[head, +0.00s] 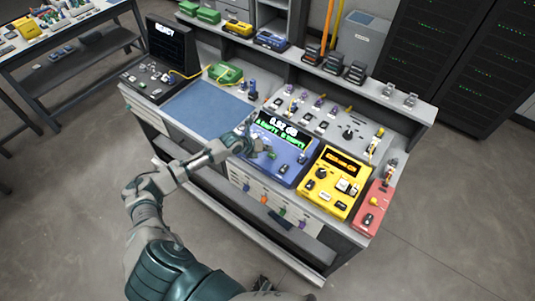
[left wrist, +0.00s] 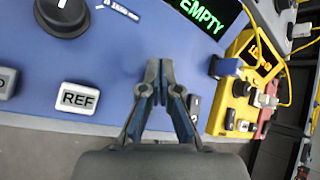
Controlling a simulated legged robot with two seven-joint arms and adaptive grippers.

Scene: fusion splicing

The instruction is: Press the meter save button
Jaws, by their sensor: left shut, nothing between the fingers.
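The blue meter (head: 289,167) stands on the workbench, with a lit display (head: 281,132) reading about "0.02 dB" and green "EMPTY" text. My left gripper (head: 254,146) reaches over the left part of its face. In the left wrist view the left gripper (left wrist: 158,66) is shut and empty, its fingertips over the blue panel (left wrist: 120,60). A white button marked REF (left wrist: 78,98) lies to the left of the fingers. A dark button (left wrist: 193,105) shows just right of the fingers, its label not readable. I cannot tell which button is save, or whether the fingertips touch the panel.
A yellow device (head: 335,182) stands right of the meter, and a red one (head: 372,208) beyond it. A dark knob (left wrist: 63,14) is at the upper left of the wrist view. A blue mat (head: 206,110) lies left of the meter. A grey panel (head: 330,122) stands behind.

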